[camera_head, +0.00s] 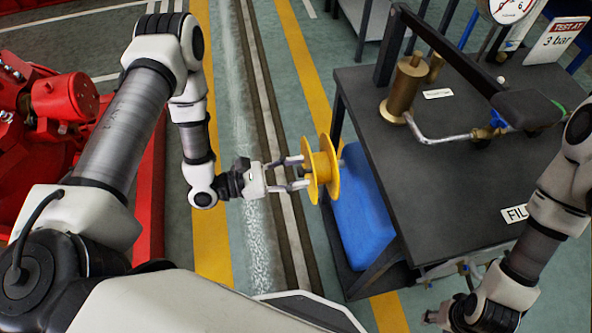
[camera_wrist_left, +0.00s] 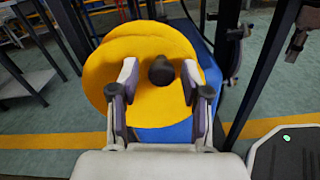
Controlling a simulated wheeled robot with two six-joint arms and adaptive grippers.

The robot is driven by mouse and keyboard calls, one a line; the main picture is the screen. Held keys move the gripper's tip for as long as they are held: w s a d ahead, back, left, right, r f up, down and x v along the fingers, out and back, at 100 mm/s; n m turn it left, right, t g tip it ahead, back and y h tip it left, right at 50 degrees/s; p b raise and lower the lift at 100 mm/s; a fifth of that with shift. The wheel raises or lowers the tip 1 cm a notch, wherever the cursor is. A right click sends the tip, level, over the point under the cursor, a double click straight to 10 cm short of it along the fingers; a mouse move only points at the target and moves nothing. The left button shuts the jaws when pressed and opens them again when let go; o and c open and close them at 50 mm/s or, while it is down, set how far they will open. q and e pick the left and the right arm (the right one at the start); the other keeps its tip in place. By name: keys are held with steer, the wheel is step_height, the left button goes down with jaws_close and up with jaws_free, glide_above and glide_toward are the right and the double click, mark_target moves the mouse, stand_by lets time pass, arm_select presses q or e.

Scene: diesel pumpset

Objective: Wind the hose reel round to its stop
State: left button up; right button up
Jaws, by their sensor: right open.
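The yellow hose reel (camera_head: 318,175) stands on edge at the left side of the dark bench. It fills the middle of the left wrist view (camera_wrist_left: 105,65), with a black crank knob (camera_wrist_left: 161,71) sticking out of its face. My left gripper (camera_head: 292,172) is at the reel's left face with its fingers spread. In the left wrist view its fingertips (camera_wrist_left: 158,72) stand on either side of the knob, with gaps showing on both sides. My right gripper (camera_head: 447,312) is open and low at the bottom right, partly cut off, away from the reel.
A blue box (camera_head: 362,215) sits under the dark bench (camera_head: 430,175), close to the reel. A brass pump (camera_head: 405,88) with a long lever, a pipe and a gauge (camera_head: 510,8) are on the bench. Red machinery (camera_head: 65,100) stands left. Floor between is clear.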

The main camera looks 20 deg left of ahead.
arm_select(q)
steer(key=v, duration=1.2)
